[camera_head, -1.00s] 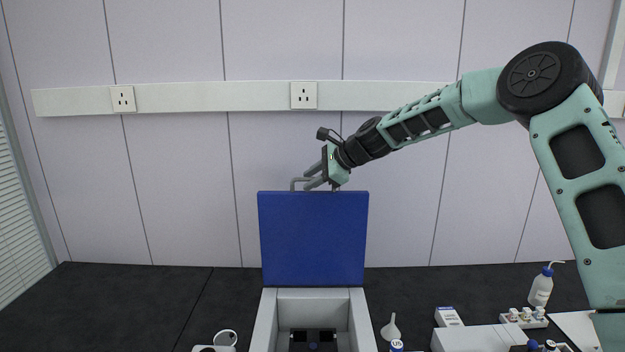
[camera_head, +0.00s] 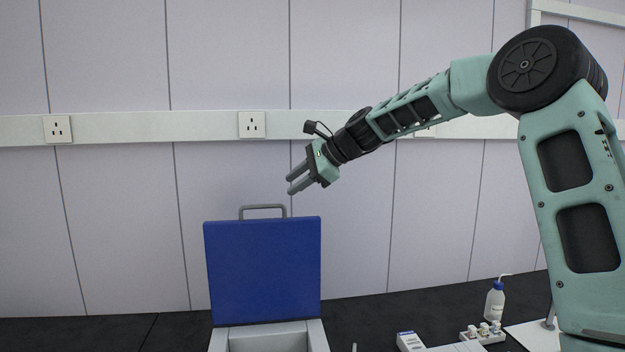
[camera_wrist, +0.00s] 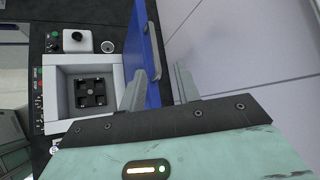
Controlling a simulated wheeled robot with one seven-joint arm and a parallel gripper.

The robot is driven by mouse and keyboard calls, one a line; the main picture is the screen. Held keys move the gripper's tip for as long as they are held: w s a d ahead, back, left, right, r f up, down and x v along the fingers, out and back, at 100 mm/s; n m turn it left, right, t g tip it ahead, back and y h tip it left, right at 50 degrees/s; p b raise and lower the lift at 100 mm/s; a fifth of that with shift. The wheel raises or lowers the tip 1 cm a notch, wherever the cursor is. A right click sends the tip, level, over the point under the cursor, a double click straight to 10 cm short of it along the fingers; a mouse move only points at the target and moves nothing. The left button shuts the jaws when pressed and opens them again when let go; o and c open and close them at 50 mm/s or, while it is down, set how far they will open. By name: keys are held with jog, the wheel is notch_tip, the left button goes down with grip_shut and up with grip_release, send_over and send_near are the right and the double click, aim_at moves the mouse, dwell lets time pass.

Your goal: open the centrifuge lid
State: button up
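The centrifuge lid (camera_head: 263,270) is a blue panel standing upright at the back of the grey centrifuge body (camera_head: 272,338). Its grey handle (camera_head: 263,207) is on the top edge. My gripper (camera_head: 292,186) is above and to the right of the handle, apart from it, with its fingers spread and nothing between them. In the wrist view the lid (camera_wrist: 137,50) stands upright beside the open chamber, with the rotor (camera_wrist: 91,92) showing inside. The handle also shows in the wrist view (camera_wrist: 152,52), beyond the open fingers.
A wash bottle (camera_head: 495,300) and a rack of small bottles (camera_head: 482,333) stand on the dark bench at the right. A white box (camera_head: 410,341) is nearer the centrifuge. The wall with sockets (camera_head: 252,124) is behind the lid. The air around my gripper is clear.

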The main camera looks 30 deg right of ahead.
jog(key=b+v, duration=0.1)
jog(key=v, duration=0.4)
jog(key=shift+d+r, duration=0.1)
jog(key=shift+r, duration=0.1)
jog(key=s+a+f+n+g+h+b, duration=0.2)
jog(key=s+a+f+n+g+b, duration=0.3)
jog(key=s+a+f+n, duration=1.05)
jog(key=s+a+f+n+g+h+b, duration=0.1)
jog(key=s+f+n, duration=0.4)
jog(key=s, duration=0.8)
jog(key=s+a+f+n+g+h+b, duration=0.1)
jog(key=s+a+f+n+h, duration=0.2)
jog(key=s+f+n, duration=0.3)
jog(key=s+a+f, duration=0.1)
jog(key=s+f, duration=0.4)
jog(key=s, duration=0.2)
jog(key=shift+s+g+h, duration=0.3)
jog(key=shift+s+h, duration=0.05)
jog(key=shift+h, duration=0.05)
jog(key=shift+a, duration=0.1)
